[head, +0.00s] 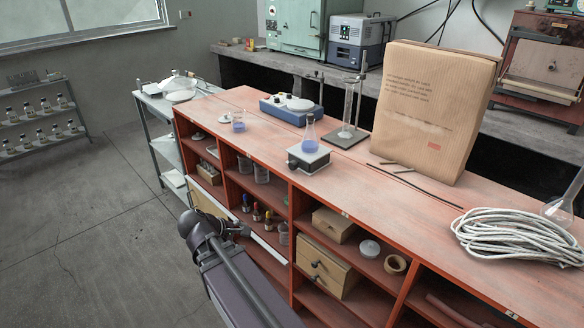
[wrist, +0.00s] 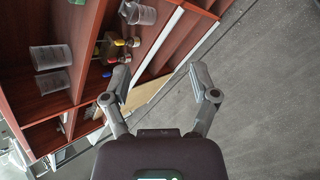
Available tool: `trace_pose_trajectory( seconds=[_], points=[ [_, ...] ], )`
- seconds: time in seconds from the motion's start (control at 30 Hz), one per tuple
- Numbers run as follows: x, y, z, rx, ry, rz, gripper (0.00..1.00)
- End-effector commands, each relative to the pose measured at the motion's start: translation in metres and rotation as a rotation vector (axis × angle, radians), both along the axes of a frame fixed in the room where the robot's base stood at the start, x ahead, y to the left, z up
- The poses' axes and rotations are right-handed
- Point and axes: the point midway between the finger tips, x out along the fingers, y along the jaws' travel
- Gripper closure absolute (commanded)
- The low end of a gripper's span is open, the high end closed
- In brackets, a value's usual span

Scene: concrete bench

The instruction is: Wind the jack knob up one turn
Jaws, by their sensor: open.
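A small box-like stand with a white top (head: 312,160) sits near the front edge of the red bench. A dark round knob (head: 292,165) shows on its front; I take this stand for the jack, but its mechanism is not visible. A conical flask with blue liquid (head: 310,140) stands on top of it. My gripper (wrist: 160,80) is open in the wrist view, with nothing between its fingers. In the head view my arm reaches up from the bottom, in front of the shelves, and the gripper is lower than the benchtop and apart from the knob.
The red bench (head: 400,200) has open shelves with bottles, beakers and wooden boxes (head: 325,265). A retort stand (head: 345,137), a blue balance-like device (head: 290,107), a large paper bag (head: 430,115) and coiled cable (head: 515,235) stand on top. Open floor (head: 90,230) lies left.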

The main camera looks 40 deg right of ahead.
Motion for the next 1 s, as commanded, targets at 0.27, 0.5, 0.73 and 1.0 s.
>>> trace_pose_trajectory(
  seconds=[0.27,0.5,0.73,1.0],
  points=[
    [0.011,-0.05,0.056,-0.389,0.266,0.206,0.24],
    [0.018,-0.074,0.105,-0.671,0.532,0.301,0.24],
    [0.021,-0.079,0.13,-0.802,0.681,0.327,0.24],
    [0.021,-0.08,0.134,-0.822,0.703,0.329,0.24]
  ],
)
